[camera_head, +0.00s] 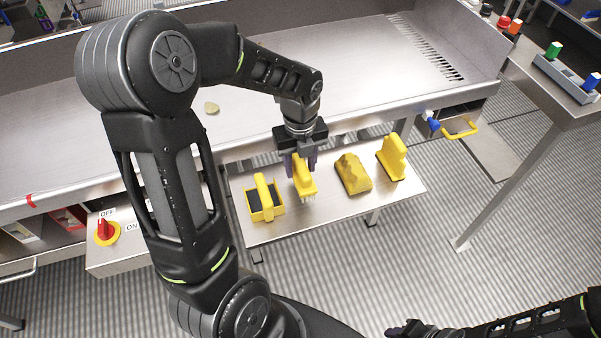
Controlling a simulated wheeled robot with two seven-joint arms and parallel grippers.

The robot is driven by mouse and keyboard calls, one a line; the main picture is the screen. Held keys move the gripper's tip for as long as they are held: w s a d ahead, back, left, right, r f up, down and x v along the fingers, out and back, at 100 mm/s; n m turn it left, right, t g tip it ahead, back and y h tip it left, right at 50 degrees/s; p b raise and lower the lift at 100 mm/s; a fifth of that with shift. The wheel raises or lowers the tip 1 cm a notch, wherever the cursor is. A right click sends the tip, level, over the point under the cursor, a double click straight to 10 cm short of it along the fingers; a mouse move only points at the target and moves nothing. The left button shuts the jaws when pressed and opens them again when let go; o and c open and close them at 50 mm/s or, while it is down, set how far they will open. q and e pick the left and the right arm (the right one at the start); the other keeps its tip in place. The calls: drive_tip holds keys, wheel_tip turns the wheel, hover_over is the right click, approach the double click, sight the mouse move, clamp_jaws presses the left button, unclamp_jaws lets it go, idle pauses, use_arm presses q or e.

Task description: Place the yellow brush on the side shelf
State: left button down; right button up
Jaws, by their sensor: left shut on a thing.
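A yellow brush (305,185) with pale bristles is in the middle of the view, upright with its bristles down. My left gripper (301,165) comes from above and is shut on the brush's handle, hiding part of it. The brush is over the steel side shelf (290,226); I cannot tell whether its bristles touch the surface. My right gripper (408,329) is low at the bottom edge, away from the shelf, and its fingers are too unclear to read.
On the shelf, a yellow-handled tool with a dark pad (265,205) stands left of the brush. A yellow scoop-like piece (352,174) and another yellow-handled tool (392,159) stand to its right. The steel worktop (330,75) lies behind. A red knob (106,230) is at left.

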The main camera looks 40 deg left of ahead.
use_arm(q)
drive_tip(key=shift+f, duration=1.85)
drive_tip(key=shift+f, duration=0.15)
drive_tip(key=c, duration=0.8)
unclamp_jaws()
drive_tip(key=shift+c, duration=0.2)
wheel_tip(320, 180, up, 12)
drive_tip(key=shift+r+b, duration=0.2)
drive_tip(key=shift+b, duration=0.35)
